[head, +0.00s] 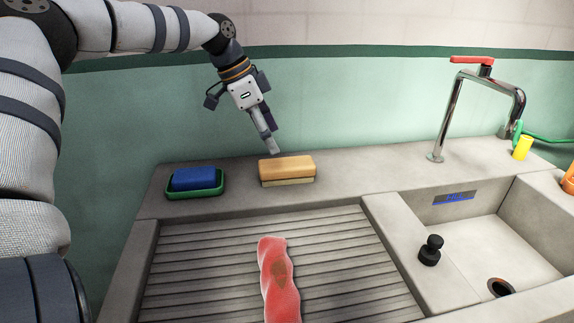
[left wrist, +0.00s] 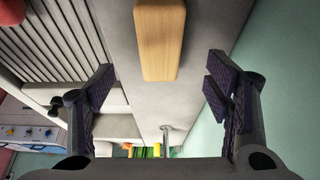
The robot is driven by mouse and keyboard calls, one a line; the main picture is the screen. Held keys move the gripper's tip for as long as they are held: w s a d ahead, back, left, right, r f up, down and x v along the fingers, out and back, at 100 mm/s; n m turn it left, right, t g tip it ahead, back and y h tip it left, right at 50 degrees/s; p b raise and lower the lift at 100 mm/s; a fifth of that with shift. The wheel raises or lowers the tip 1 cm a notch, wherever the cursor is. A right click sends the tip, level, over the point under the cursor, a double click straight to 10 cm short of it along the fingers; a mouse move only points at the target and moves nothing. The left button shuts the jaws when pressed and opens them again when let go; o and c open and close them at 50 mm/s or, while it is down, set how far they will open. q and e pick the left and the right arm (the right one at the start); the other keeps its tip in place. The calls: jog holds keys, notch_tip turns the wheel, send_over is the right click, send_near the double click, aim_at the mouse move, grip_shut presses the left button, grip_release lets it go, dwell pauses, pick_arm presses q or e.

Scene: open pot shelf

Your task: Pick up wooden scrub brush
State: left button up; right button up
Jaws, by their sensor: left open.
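The wooden scrub brush (head: 287,168) lies on the concrete ledge behind the ribbed drainboard, with its light wooden back up and pale bristles below. It also shows at the top middle of the left wrist view (left wrist: 159,38). My left gripper (head: 273,147) is just above and behind the brush in the head view, pointing down. In the left wrist view the two dark finger pads (left wrist: 160,88) are wide apart, with nothing between them and the brush beyond their tips. Whether the fingers touch the brush cannot be told. My right gripper does not show.
A blue sponge (head: 194,178) in a green dish (head: 218,190) sits left of the brush. A twisted red cloth (head: 279,280) lies on the drainboard (head: 200,250). A tap (head: 441,120), yellow cup (head: 522,147), black plug (head: 431,250) and sink are on the right. The wall is close behind.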

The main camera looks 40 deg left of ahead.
aim_at(285, 162)
pick_arm(q)
jog(key=x, duration=0.4)
jog(key=shift+s+f, duration=0.15)
jog(key=shift+f, duration=0.05)
jog(key=b+x, duration=0.1)
jog(key=x, duration=0.4)
jog(key=shift+w+d+f+b, duration=0.15)
jog(key=shift+w+f+b, duration=0.15)
jog(key=shift+b, duration=0.1)
jog(key=shift+r, duration=0.3)
jog(key=c, duration=1.3)
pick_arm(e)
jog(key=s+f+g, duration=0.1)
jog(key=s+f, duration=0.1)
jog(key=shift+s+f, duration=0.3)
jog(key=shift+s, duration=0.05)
